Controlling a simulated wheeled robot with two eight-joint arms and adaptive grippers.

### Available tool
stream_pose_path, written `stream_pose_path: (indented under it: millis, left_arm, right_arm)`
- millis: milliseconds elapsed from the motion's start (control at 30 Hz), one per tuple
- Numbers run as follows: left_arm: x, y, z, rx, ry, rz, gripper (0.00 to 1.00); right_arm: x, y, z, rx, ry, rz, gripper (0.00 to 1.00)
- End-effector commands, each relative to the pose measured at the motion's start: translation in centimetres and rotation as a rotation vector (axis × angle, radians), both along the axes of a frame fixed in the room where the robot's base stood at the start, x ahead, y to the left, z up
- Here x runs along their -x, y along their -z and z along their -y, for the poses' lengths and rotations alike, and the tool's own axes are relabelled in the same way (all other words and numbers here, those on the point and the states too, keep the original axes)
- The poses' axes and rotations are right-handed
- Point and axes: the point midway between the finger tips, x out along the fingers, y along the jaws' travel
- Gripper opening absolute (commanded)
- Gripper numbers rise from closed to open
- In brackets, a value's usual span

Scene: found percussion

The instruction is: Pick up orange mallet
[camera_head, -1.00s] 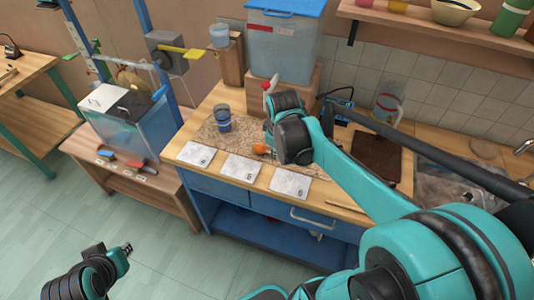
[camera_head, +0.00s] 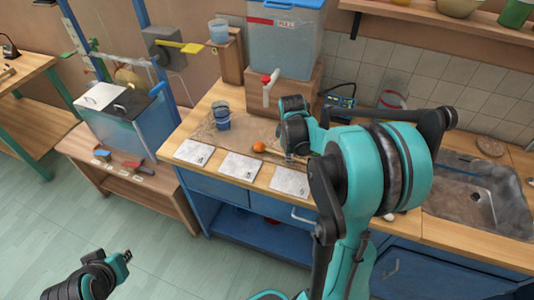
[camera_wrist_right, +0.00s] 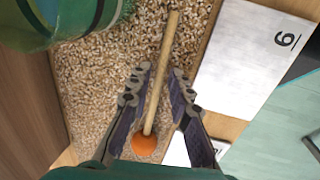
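The orange mallet lies on a speckled mat. Its round orange head (camera_head: 259,147) shows in the head view, left of my right gripper (camera_head: 288,158). In the right wrist view the head (camera_wrist_right: 145,145) is near the bottom and the light wooden handle runs upward. My right gripper (camera_wrist_right: 160,76) is open there, with one finger on each side of the handle and visible gaps to it. My left gripper (camera_head: 126,256) is at the lower left of the head view, over the floor and far from the mallet; its finger opening is too small to judge.
Numbered white cards (camera_head: 241,168) line the bench's front edge. A blue cup (camera_head: 222,118) stands left of the mallet. A wooden block (camera_head: 284,88) carries a clear bin behind. A rounded green object (camera_wrist_right: 60,18) is close at the wrist view's upper left. A sink (camera_head: 480,195) is at right.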

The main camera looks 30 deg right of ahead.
Motion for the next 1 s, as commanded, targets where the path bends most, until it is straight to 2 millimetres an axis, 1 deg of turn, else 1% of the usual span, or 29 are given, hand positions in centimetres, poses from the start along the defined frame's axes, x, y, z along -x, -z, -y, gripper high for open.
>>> stream_pose_path:
  millis: [33, 200, 233, 300, 667, 767, 867, 967, 1000]
  left_arm:
    - [0.0, 0.2, 0.0, 0.000, 0.000, 0.000, 0.14]
    - [0.0, 0.0, 0.0, 0.000, 0.000, 0.000, 0.14]
    - [0.0, 0.0, 0.0, 0.000, 0.000, 0.000, 0.14]
    - [0.0, 0.0, 0.0, 0.000, 0.000, 0.000, 0.14]
    - [0.0, 0.0, 0.0, 0.000, 0.000, 0.000, 0.14]
    - [0.0, -0.3, 0.0, 0.000, 0.000, 0.000, 0.14]
    - [0.0, -0.8, 0.0, 0.000, 0.000, 0.000, 0.14]
    - [0.0, -1.6, 0.0, 0.000, 0.000, 0.000, 0.14]
    - [0.0, -2.0, 0.0, 0.000, 0.000, 0.000, 0.14]
  right_arm:
    - [0.0, 0.3, 0.0, 0.000, 0.000, 0.000, 0.20]
    - [0.0, 0.1, 0.0, 0.000, 0.000, 0.000, 0.20]
    - [0.0, 0.1, 0.0, 0.000, 0.000, 0.000, 0.14]
    - [0.0, 0.1, 0.0, 0.000, 0.000, 0.000, 0.00]
    - [0.0, 0.1, 0.0, 0.000, 0.000, 0.000, 0.00]
    - [0.0, -0.3, 0.0, 0.000, 0.000, 0.000, 0.00]
    - [0.0, -1.2, 0.0, 0.000, 0.000, 0.000, 0.00]
    - [0.0, -2.7, 0.0, 0.000, 0.000, 0.000, 0.00]
    - [0.0, -3.6, 0.0, 0.000, 0.000, 0.000, 0.00]
